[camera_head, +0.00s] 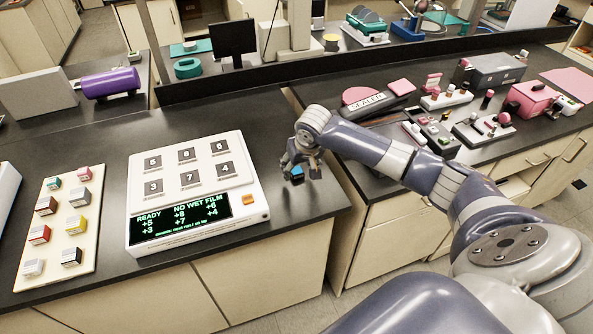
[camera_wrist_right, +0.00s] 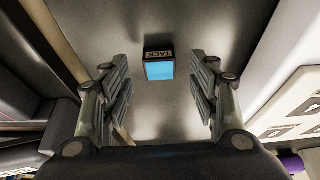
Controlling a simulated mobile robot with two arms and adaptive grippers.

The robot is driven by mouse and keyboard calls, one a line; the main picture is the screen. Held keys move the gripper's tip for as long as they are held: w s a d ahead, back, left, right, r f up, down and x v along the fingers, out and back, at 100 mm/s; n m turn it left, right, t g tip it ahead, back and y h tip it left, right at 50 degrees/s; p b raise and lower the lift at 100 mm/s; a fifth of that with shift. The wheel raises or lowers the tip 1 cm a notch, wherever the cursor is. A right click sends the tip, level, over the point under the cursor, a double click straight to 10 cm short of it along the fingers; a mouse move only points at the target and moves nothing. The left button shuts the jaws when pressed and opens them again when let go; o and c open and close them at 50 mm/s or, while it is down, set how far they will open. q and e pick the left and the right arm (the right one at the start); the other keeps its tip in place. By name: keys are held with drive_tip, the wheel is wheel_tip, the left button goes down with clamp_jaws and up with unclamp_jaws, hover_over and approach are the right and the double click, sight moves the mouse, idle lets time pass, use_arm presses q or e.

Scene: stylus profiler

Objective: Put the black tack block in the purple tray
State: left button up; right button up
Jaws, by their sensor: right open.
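A small block with a bright light-blue face and a dark side lettered TACK (camera_wrist_right: 158,66) shows in the right wrist view, between and beyond the fingertips. In the head view its blue part (camera_head: 297,173) shows just under my right gripper (camera_head: 300,165), near the right end of the left bench. My right gripper (camera_wrist_right: 160,88) is open, with gaps between both fingers and the block. Whether the block rests on the bench is hard to tell. Another block, black and white (camera_head: 71,256), stands on the cream board at left. I cannot make out a purple tray. My left gripper is not in view.
A white instrument (camera_head: 192,190) with numbered pads and a lit display stands left of my right gripper. The cream board (camera_head: 55,225) holds several blocks. A purple cylinder (camera_head: 110,83) lies behind. The right bench is crowded; a gap separates the benches.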

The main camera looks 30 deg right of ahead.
sight(297, 173)
drive_tip(key=shift+x, duration=1.4)
drive_tip(key=c, duration=1.1)
